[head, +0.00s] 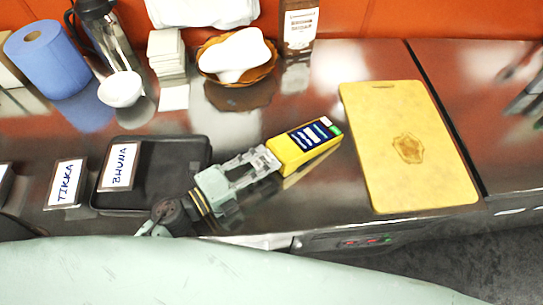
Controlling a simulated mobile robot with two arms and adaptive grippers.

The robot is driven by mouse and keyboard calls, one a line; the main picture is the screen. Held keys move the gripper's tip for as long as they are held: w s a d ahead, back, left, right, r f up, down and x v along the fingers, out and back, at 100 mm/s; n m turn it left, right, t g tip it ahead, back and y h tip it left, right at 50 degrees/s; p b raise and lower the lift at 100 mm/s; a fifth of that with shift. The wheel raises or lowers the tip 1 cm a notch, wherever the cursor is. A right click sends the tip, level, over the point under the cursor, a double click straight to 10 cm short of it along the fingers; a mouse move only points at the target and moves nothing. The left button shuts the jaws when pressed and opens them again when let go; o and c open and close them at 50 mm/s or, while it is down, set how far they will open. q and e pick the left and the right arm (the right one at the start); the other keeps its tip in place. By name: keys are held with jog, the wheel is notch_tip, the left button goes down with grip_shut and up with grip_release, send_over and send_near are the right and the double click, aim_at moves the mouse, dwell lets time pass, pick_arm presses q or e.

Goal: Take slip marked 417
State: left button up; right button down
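No slip with a readable 417 shows in the head view. My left gripper (271,162) reaches up and right from the bottom over the steel counter. Its fingers close around the left end of a yellow box (293,153) with a dark blue label and a green-and-white end. The box lies in line with the gripper, close above the counter; its exact height is hard to tell. A small blank-looking white square (174,97) lies in front of a white stack (168,54). My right gripper is not in view.
A yellow board (415,150) lies right. Blue roll (58,65), white bowl (120,89), basket (211,73) and brown carton (299,28) stand behind.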

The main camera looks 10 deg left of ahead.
pick_arm(q)
grip_shut()
jog(key=shift+b+v, duration=0.4)
jog(key=shift+v, duration=2.35)
jog(key=shift+r, duration=0.15)
jog(key=r+p, duration=0.1)
jog(key=s+a+r+p, duration=0.1)
jog(key=r+p, duration=0.2)
jog(key=r, duration=0.1)
jog(key=shift+s+a+p, duration=0.2)
jog(key=shift+s+p, duration=0.05)
jog(key=shift+p, duration=0.05)
